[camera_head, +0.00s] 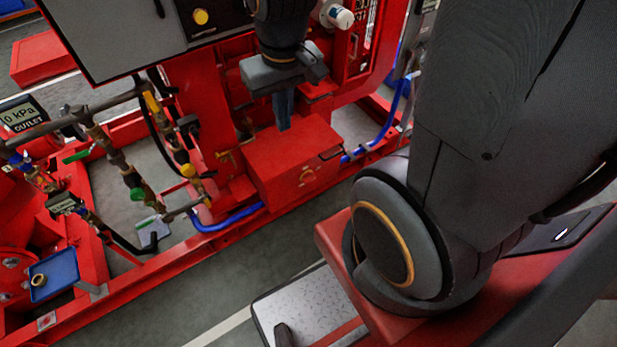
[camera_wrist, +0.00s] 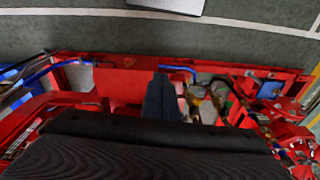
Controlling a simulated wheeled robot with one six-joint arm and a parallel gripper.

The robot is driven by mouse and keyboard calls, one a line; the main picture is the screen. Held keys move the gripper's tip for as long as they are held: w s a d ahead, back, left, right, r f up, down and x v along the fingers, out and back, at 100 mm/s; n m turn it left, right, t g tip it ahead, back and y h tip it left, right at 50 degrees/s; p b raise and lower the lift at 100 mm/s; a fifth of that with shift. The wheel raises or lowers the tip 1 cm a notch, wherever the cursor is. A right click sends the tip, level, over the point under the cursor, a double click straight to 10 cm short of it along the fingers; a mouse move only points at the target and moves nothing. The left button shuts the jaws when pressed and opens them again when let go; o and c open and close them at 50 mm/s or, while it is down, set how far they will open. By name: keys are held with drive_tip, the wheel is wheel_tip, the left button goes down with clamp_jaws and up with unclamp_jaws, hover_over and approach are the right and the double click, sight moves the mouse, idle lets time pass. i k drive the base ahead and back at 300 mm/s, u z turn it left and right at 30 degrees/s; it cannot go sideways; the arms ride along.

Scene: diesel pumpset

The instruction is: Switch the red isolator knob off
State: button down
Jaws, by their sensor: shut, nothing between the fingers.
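My gripper (camera_head: 283,122) points down with its fingers together and empty, over the red box (camera_head: 290,160) on the pumpset's red base frame. In the wrist view the shut fingers (camera_wrist: 162,92) show as a dark wedge in front of the red box (camera_wrist: 122,86). I cannot make out a red isolator knob for sure in either view. It may be hidden by my gripper or blend in with the red metalwork. Whether the fingertips touch the box, I cannot tell.
A grey cabinet (camera_head: 125,30) stands above at the left, beside a black panel with a round yellow part (camera_head: 200,17). Pipes with valves (camera_head: 115,160) and an outlet gauge (camera_head: 22,115) are at the left. Blue hoses (camera_head: 228,218) run low near the box. The grey floor (camera_head: 215,275) in front is open.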

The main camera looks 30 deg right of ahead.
sight(307, 177)
drive_tip(key=z, duration=0.15)
drive_tip(key=k, duration=0.85)
drive_tip(key=u, duration=0.2)
